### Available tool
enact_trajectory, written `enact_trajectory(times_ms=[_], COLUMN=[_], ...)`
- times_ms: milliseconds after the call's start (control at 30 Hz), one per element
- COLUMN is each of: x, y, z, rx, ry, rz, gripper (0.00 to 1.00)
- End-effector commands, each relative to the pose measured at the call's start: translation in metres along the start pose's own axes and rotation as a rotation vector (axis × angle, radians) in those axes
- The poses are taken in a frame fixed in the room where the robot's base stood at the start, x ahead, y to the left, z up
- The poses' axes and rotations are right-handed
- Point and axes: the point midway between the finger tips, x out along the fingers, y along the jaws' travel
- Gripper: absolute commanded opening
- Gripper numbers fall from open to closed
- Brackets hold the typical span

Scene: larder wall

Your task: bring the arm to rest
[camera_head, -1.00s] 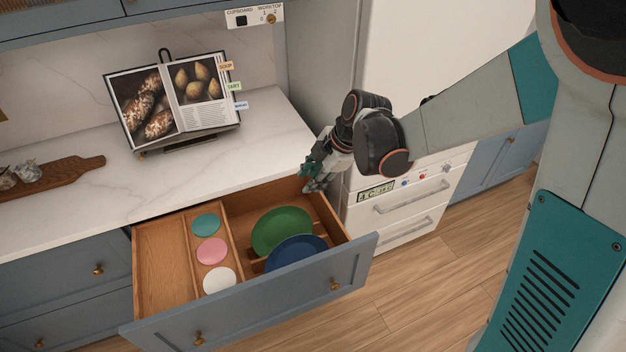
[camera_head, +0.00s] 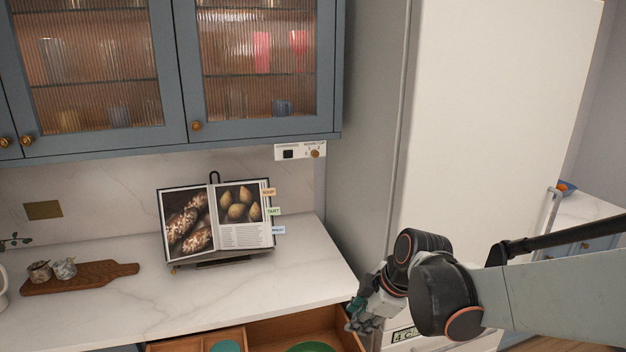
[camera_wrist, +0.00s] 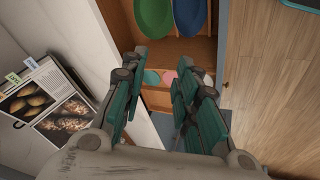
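My gripper (camera_head: 362,312) hangs above the right end of the open drawer (camera_head: 288,328) in the head view, beside the tall white fridge front. In the wrist view its two teal-padded fingers (camera_wrist: 158,108) stand apart with nothing between them. Beyond them lie the drawer's interior, a green plate (camera_wrist: 153,18), a blue plate (camera_wrist: 190,14), and small teal and pink discs. In the head view only the edges of a green plate (camera_head: 311,347) and a teal disc (camera_head: 226,346) show; the rest of the drawer is below the frame.
A cookbook (camera_head: 217,222) stands open on the marble worktop (camera_head: 120,305). A wooden board (camera_head: 80,278) with small jars lies at left. Glass-fronted cupboards (camera_head: 180,70) hang above; a tall white fridge (camera_head: 480,110) stands at right. Wooden floor (camera_wrist: 262,70) is clear beside the drawer.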

Motion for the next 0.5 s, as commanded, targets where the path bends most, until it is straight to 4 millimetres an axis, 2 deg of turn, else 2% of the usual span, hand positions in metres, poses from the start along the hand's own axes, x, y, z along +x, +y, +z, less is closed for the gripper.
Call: enact_trajectory(times_ms=[200, 500], x=[-0.035, -0.069], y=[-0.031, -0.080], z=[0.022, 0.054], rx=[0.324, 0.765], ry=[-0.048, -0.063], rz=[0.089, 0.235], gripper=[0.28, 0.28])
